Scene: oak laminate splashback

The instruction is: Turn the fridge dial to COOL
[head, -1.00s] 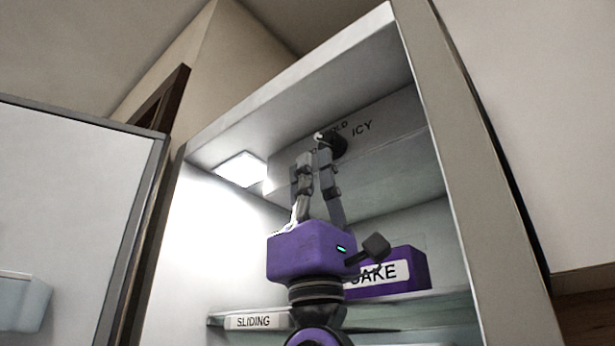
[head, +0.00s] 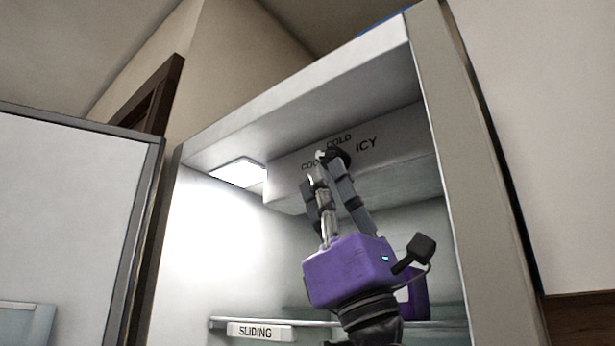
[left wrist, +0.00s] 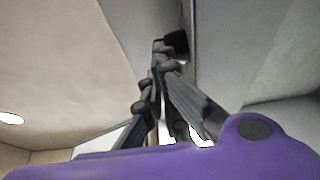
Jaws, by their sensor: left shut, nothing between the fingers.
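The black fridge dial (head: 341,156) sits on the grey control housing (head: 400,150) under the fridge ceiling. COLD (head: 339,141) is printed above it, ICY (head: 366,145) to its right, and COOL (head: 309,164) to its left, partly covered by my fingers. My left gripper (head: 320,167) is shut and empty, its fingertips at the dial's left side; I cannot tell whether they touch it. The left wrist view shows the dial (left wrist: 179,44) just right of the fingertips (left wrist: 160,54). The dial's pointer is not clear. My right gripper is not in view.
A lit lamp panel (head: 238,172) is on the fridge ceiling at left. A glass shelf with a SLIDING label (head: 256,331) lies below, with a purple box (head: 418,284) mostly behind my gripper. The open door (head: 70,210) stands left, the fridge side wall (head: 470,170) right.

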